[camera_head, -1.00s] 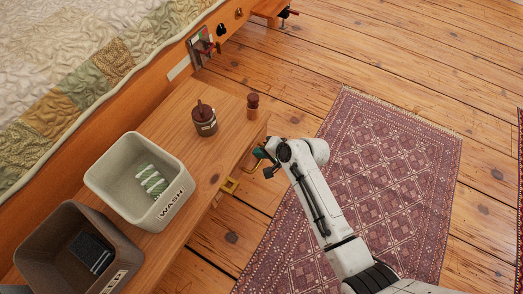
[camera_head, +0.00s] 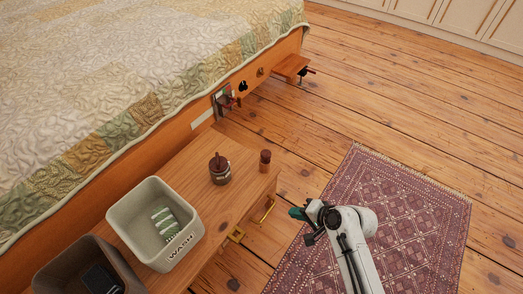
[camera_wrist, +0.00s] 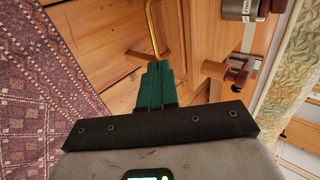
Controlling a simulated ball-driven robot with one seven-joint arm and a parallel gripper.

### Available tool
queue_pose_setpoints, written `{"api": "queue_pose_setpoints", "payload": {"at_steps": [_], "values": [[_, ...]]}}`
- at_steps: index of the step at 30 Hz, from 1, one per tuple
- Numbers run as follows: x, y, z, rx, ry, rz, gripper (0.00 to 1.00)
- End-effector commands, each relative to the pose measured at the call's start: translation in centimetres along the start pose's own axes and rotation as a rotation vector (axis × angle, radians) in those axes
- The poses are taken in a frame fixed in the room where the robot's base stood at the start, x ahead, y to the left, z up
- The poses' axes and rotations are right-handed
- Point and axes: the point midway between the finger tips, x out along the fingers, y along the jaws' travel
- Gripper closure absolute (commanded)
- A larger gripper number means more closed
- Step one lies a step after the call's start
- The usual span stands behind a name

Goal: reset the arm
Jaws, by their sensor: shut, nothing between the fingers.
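My gripper (camera_head: 299,214) is at the end of my white arm, over the floor and rug edge, to the right of the wooden bench. In the wrist view its green fingers (camera_wrist: 155,85) are shut together with nothing between them. A brass handle on the bench front shows just beyond the fingertips in the wrist view (camera_wrist: 152,30). I cannot tell whether the fingers touch it.
The wooden bench (camera_head: 198,195) holds a light WASH bin (camera_head: 188,247) with a green-striped item (camera_head: 164,222), a dark bin (camera_head: 50,277), a brown jar (camera_head: 220,172) and a small bottle (camera_head: 265,160). A bed (camera_head: 120,60) stands behind. A patterned rug (camera_head: 400,205) lies right.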

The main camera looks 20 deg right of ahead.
Motion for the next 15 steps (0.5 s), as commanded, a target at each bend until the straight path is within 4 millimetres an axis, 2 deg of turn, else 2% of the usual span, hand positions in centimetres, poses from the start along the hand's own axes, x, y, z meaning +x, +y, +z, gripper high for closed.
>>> {"api": "queue_pose_setpoints", "payload": {"at_steps": [5, 8, 11, 15], "values": [[-0.1, 0.1, 0.1, -0.009, -0.001, 0.006, 1.0], [-1.3, 1.1, 0.8, -0.089, -0.012, 0.058, 1.0], [-4.2, 3.0, 2.6, -0.267, -0.043, 0.179, 1.0], [-9.9, 6.0, 5.3, -0.544, -0.113, 0.391, 1.0]]}}
